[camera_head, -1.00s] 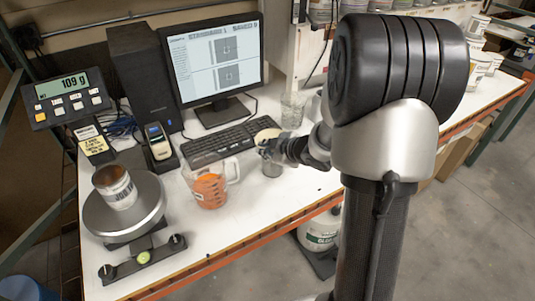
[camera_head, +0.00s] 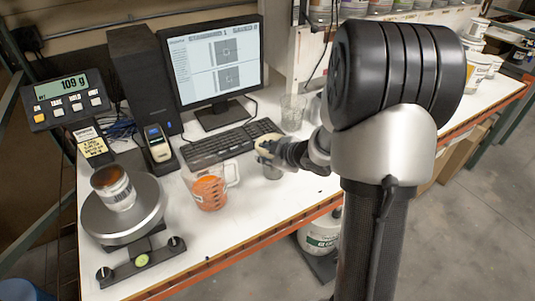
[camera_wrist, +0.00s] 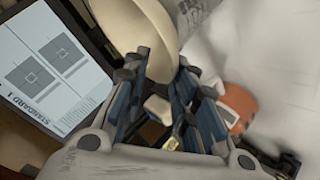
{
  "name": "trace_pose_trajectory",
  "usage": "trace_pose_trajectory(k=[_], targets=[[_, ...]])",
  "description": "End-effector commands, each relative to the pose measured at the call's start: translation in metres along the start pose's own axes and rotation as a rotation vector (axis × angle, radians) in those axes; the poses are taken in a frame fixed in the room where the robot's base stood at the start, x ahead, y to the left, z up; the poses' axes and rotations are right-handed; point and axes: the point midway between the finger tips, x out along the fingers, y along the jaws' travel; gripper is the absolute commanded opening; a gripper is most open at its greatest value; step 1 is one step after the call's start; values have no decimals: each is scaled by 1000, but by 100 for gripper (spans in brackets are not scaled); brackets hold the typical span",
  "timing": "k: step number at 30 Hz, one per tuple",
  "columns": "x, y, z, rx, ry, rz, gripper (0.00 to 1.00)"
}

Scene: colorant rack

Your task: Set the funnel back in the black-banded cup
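The cream funnel (camera_head: 264,144) is at the tips of my gripper (camera_head: 272,150), over the work table. In the wrist view the wide cream bowl (camera_wrist: 118,22) lies past the fingertips. My gripper (camera_wrist: 160,75) is shut on it, with a cream part between the dark finger pads; the exact grip is partly hidden. A small grey cup (camera_head: 272,171) stands directly below the gripper and funnel, mostly covered by them. I cannot make out a black band on it, nor whether the funnel touches it.
A jug with orange contents (camera_head: 209,190) stands left of my gripper. A keyboard (camera_head: 231,143) and a clear glass (camera_head: 292,112) are behind. A can (camera_head: 114,188) sits on the scale (camera_head: 92,222). The table's front edge is close.

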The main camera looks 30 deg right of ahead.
Motion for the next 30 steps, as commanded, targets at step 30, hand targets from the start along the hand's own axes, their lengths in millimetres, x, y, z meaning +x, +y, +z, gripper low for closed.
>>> trace_pose_trajectory(k=[30], targets=[[-116,8,-7,2,-3,1,28]])
